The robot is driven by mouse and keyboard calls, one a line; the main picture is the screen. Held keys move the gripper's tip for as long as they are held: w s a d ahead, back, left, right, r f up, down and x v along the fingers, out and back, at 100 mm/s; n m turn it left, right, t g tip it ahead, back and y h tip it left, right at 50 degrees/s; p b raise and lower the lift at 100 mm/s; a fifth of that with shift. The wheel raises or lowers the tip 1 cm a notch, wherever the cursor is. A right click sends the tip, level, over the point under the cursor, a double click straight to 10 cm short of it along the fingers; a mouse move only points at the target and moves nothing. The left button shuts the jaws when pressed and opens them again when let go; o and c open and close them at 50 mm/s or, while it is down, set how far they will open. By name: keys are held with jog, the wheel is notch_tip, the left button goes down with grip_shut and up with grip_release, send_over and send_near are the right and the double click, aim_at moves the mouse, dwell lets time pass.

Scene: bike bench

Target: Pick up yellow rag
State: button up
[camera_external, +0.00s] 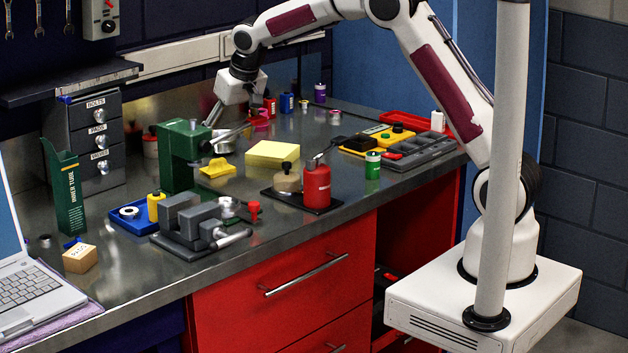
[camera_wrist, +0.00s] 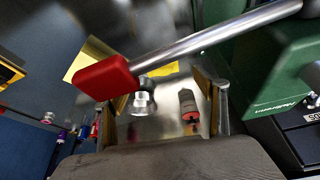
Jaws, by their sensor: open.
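A crumpled yellow rag (camera_external: 217,168) lies on the metal bench, just right of the green press (camera_external: 183,150). In the wrist view, a yellow patch that appears to be the rag (camera_wrist: 164,70) shows beyond a red-handled lever (camera_wrist: 108,78), which partly covers it. My gripper (camera_external: 214,114) is above the bench behind the press, apart from the rag. In the wrist view its open fingers (camera_wrist: 160,108) stand wide apart with nothing held between them.
The press and its lever stand close to my gripper. A flat yellow pad (camera_external: 272,153) lies right of the rag. A vise (camera_external: 195,225), a red canister (camera_external: 316,185) and a dark grey tray (camera_external: 425,150) occupy the bench. The back bench area has small bottles.

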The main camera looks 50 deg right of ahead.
aim_at(219, 160)
jog(key=shift+f, duration=0.1)
jog(key=shift+x, duration=1.1)
jog(key=shift+w+f, duration=0.1)
jog(key=shift+w+f, duration=0.7)
jog(key=shift+f, duration=0.2)
jog(key=shift+x, duration=1.5)
jog(key=shift+w+r, duration=0.1)
jog(key=c, duration=1)
